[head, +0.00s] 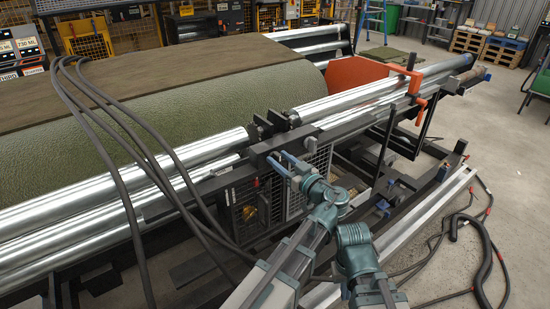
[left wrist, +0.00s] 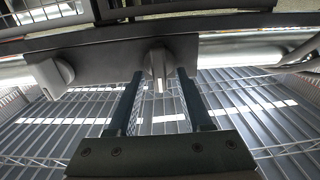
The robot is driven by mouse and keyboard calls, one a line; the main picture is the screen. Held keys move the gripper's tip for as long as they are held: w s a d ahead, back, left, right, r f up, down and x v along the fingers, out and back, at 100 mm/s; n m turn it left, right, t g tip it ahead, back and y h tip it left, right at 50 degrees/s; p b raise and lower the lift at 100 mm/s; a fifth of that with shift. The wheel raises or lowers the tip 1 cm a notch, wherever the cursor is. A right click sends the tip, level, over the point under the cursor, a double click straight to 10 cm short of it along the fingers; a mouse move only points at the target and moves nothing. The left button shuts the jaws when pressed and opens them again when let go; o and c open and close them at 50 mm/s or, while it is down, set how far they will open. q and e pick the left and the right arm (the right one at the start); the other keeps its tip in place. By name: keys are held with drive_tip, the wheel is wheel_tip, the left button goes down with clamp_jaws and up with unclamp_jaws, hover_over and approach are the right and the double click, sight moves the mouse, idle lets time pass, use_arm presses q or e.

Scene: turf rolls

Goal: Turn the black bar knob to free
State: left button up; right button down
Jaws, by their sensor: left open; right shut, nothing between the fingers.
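A pale mark shows at the knob's tip. In the head view my left gripper (head: 284,164) is at the front rail of the machine, and the knob itself cannot be made out.
A second knob (left wrist: 58,74) is on the same panel, left of the fingers. Wire-mesh guards (head: 247,208) stand below the rail. Silver rollers (head: 120,190) and a large turf roll (head: 200,100) lie behind it. Dark hoses (head: 120,170) arch over the left side.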

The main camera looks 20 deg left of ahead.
use_arm(q)
clamp_jaws()
drive_tip(key=shift+m, duration=0.4)
drive_tip(key=shift+w+d+f+m+b, duration=0.15)
drive_tip(key=shift+f+m+b, duration=0.1)
drive_tip(key=shift+m, duration=2.55)
drive_tip(key=shift+w+d+f+m+b, duration=0.15)
drive_tip(key=shift+w+f+m+b, duration=0.05)
drive_tip(key=shift+m, duration=2.6)
drive_tip(key=shift+w+d+f+m+b, duration=0.15)
drive_tip(key=shift+f+m+b, duration=0.1)
drive_tip(key=shift+m, duration=2.85)
unclamp_jaws()
